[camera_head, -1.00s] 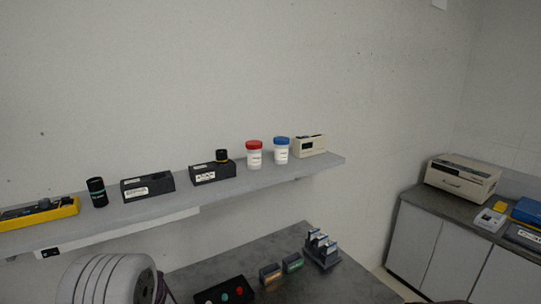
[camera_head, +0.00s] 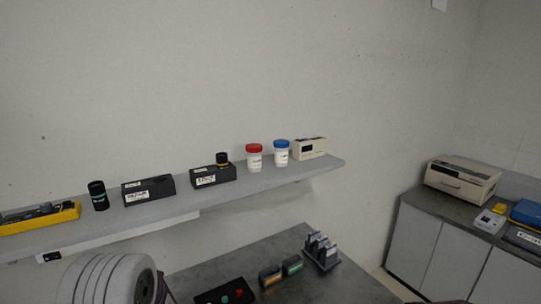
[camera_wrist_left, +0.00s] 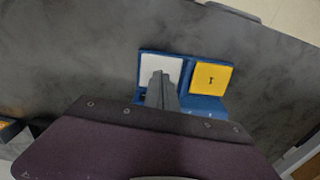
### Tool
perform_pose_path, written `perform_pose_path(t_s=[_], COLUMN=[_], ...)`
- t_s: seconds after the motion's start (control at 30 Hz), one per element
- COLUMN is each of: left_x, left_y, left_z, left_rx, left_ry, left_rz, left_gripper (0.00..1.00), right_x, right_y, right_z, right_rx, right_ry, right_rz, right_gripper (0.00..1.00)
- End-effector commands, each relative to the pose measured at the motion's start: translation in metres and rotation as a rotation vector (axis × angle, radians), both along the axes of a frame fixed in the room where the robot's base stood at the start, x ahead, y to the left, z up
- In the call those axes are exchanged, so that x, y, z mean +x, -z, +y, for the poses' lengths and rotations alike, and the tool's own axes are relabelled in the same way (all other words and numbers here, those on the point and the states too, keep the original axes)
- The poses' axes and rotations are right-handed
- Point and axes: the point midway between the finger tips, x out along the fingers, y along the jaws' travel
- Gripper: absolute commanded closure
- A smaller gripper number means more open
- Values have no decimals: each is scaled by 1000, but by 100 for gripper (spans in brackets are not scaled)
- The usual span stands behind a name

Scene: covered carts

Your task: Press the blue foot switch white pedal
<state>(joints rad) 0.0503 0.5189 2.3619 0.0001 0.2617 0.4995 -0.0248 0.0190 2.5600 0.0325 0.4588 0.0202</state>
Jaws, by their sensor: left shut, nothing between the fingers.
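The blue foot switch (camera_wrist_left: 208,101) lies on the dark grey surface in the left wrist view. It has a white pedal (camera_wrist_left: 150,65) on the left and a yellow pedal (camera_wrist_left: 211,78) on the right. My left gripper (camera_wrist_left: 161,74) is shut and empty, with its fingertips over the white pedal, hiding part of it. I cannot tell whether the tips touch the pedal. The head view does not show this foot switch or the left fingers, only part of my left arm at the lower left. My right gripper is not in view.
In the head view, a dark worktop (camera_head: 315,284) carries a black button box (camera_head: 226,291), two small boxes and a rack (camera_head: 321,250). A wall shelf (camera_head: 275,177) above holds jars and boxes. Open surface surrounds the foot switch in the wrist view.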

Motion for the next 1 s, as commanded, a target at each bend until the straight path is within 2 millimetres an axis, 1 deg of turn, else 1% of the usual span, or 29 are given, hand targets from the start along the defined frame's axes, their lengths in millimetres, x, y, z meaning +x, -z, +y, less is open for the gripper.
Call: perform_pose_path(t_s=[0.03,0.8,1.0], left_x=[0,0,0], left_y=[-5,-43,-44], left_z=[0,0,0], left_rx=[0,1,1], left_ry=[0,0,0], left_rz=[0,-1,-1], left_gripper=[100,100,100], right_x=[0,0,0], right_y=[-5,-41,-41], right_z=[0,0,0], right_rx=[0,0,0], right_ry=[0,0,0], right_rz=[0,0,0], right_gripper=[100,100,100])
